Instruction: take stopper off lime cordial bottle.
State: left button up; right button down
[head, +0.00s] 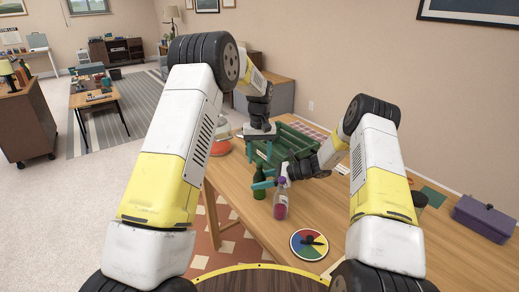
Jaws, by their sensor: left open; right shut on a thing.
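A green bottle (259,191), which looks like the lime cordial bottle, stands upright near the table's left edge. My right gripper (264,184) reaches in from the right, its teal fingers shut on this bottle's upper part. My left gripper (259,152) is above and slightly behind, fingers pointing down, open and empty. The stopper is too small and too covered by the fingers to make out.
A bottle with pink-red contents (281,208) stands close to the right of the green bottle. A green crate (291,140) is behind. A colored disc (309,244) lies in front on the wooden table (345,212). A purple box (485,217) is far right.

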pick_arm(q)
jog(key=shift+f, duration=0.15)
jog(key=shift+c, duration=0.4)
grip_shut()
jog(key=shift+r, duration=0.3)
dwell(0.4)
jog(key=shift+r, duration=0.9)
